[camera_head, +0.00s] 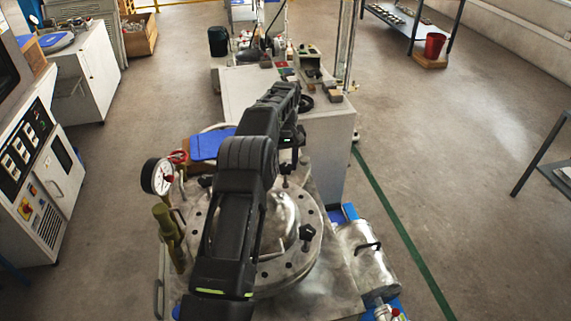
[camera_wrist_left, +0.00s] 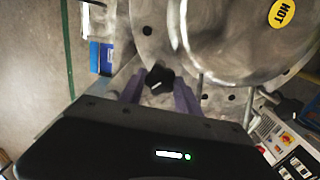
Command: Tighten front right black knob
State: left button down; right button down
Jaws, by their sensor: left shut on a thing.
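My left arm reaches from the bottom of the head view over a round metal vessel with a flanged lid (camera_head: 268,272). My left gripper (camera_head: 288,164) points down at the far right part of the flange. In the left wrist view my left gripper (camera_wrist_left: 158,88) has its two fingers on either side of a black star-shaped knob (camera_wrist_left: 159,78), shut on it. This knob also shows below the gripper in the head view (camera_head: 285,172). Another black knob (camera_head: 307,233) stands free on the near right of the flange. My right gripper is out of view.
A pressure gauge (camera_head: 158,176) stands left of the vessel. A metal cylinder (camera_head: 368,262) with a handle lies to its right. A cluttered grey cabinet (camera_head: 328,130) stands behind. A control cabinet (camera_head: 30,165) is at left.

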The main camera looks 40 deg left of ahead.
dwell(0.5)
pick_arm(q)
jog(key=c, duration=0.9)
grip_release()
jog(key=shift+o, duration=0.2)
jog(key=shift+r, duration=0.1)
jog(key=shift+r, duration=0.25)
notch_tip(320, 180, up, 6)
jog(key=shift+p, duration=0.95)
jog(key=shift+r+p, duration=0.65)
jog(key=shift+f, duration=0.15)
